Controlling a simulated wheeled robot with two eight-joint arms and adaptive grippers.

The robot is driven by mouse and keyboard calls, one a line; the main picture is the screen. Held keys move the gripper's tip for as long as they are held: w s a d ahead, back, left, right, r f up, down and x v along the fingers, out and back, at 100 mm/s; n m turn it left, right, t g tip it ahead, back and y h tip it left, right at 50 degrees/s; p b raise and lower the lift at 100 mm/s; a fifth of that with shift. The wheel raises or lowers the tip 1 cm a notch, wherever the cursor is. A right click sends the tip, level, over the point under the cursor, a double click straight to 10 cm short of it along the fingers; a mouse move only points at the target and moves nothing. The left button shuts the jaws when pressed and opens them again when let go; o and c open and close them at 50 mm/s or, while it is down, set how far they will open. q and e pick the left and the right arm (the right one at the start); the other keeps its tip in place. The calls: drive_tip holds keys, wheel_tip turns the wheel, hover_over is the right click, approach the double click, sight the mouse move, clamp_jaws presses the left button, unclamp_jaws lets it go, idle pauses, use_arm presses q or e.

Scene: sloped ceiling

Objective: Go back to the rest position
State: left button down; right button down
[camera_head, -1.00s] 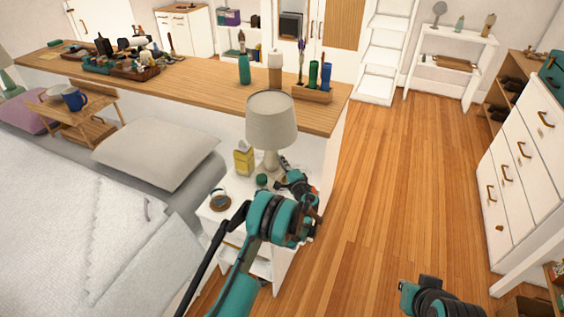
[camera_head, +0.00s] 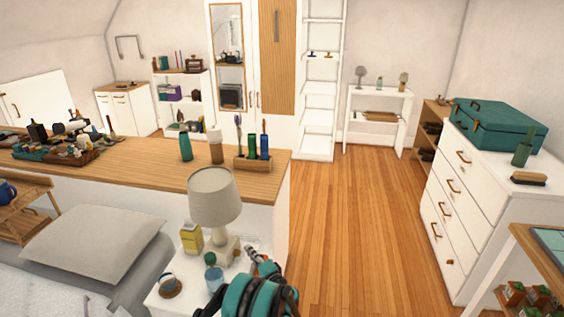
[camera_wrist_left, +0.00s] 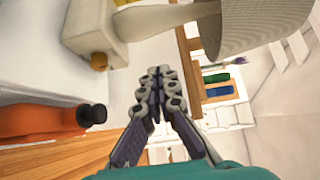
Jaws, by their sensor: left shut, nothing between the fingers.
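My left gripper (camera_head: 262,264) is low in the head view, over the right side of the white nightstand (camera_head: 185,294), to the right of the lamp base. In the left wrist view its fingertips (camera_wrist_left: 158,80) are together with nothing between them. My teal arm joints hide part of the nightstand's front. My right gripper is outside both current views.
A lamp (camera_head: 214,197), a yellow box (camera_head: 191,238), a teal bottle (camera_head: 213,276) and a cup (camera_head: 168,284) stand on the nightstand. An orange bottle (camera_wrist_left: 40,120) shows in the wrist view. The wooden floor (camera_head: 345,240) is clear toward the dresser (camera_head: 470,215).

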use_arm(q)
drive_tip(key=s+a+r+n+g+h, duration=0.2)
drive_tip(key=s+a+r+n, duration=0.1)
drive_tip(key=s+r, duration=0.4)
drive_tip(key=s+a+r+n+g+h, duration=0.2)
drive_tip(key=s+a+r+g, duration=0.15)
drive_tip(key=r, duration=0.65)
drive_tip(key=s+d+n+h, duration=0.2)
drive_tip(key=s+d+h, duration=0.1)
drive_tip(key=s, duration=1.1)
drive_tip(key=s+d+n+g+h, duration=0.1)
drive_tip(key=s+d+n+h, duration=0.2)
drive_tip(key=s, duration=1.2)
drive_tip(key=shift+s+d+r+h, duration=0.2)
drive_tip(key=shift+s+d+h, duration=0.15)
drive_tip(key=shift+h, duration=0.25)
